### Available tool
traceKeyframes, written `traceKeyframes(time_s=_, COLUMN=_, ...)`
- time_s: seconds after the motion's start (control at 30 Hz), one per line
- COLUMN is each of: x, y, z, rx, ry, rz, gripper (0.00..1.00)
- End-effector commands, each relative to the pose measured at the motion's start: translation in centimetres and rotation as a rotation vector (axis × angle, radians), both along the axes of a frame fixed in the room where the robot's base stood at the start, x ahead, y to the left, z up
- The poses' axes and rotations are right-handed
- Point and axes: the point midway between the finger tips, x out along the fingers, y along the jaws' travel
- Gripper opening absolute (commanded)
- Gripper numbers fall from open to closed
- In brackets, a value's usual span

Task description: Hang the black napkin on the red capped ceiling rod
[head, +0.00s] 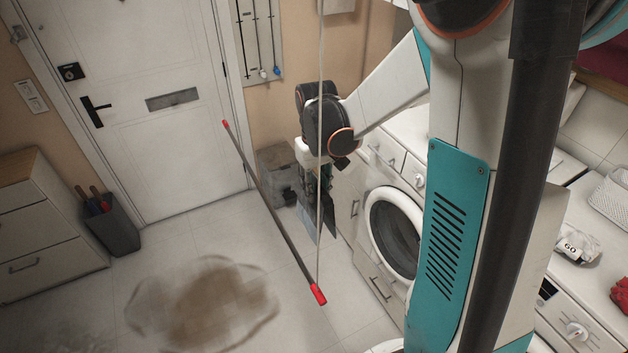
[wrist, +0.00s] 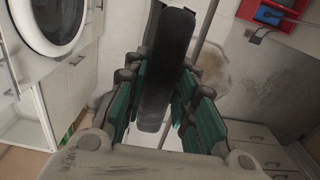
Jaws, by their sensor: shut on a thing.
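The black napkin (wrist: 165,60) is a dark folded strip between my gripper's green-sided fingers in the wrist view. In the head view its dark lower part (head: 330,226) hangs below my gripper (head: 316,190), clear of the floor. My gripper is shut on it. The ceiling rod (head: 268,207) is a thin grey bar with red caps at both ends, hung from a pale cord. In the head view my gripper appears right of the rod, with the cord crossing in front. A thin grey bar (wrist: 205,32), likely the rod, passes behind the napkin in the wrist view.
A white washing machine (head: 394,232) stands right of my gripper. A grey box (head: 281,170) sits by the back wall. A white door (head: 130,90), a drawer unit (head: 40,225) and a dark bin (head: 108,226) are left. The floor below the rod is open, with a brown stain (head: 205,305).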

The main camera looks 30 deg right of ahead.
Motion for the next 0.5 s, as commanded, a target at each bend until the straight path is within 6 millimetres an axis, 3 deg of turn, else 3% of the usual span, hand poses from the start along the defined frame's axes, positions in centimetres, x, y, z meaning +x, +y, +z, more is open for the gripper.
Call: traceKeyframes(time_s=0.5, x=0.0, y=3.6, z=0.0, rx=0.0, ry=0.0, rz=0.002, gripper=0.0)
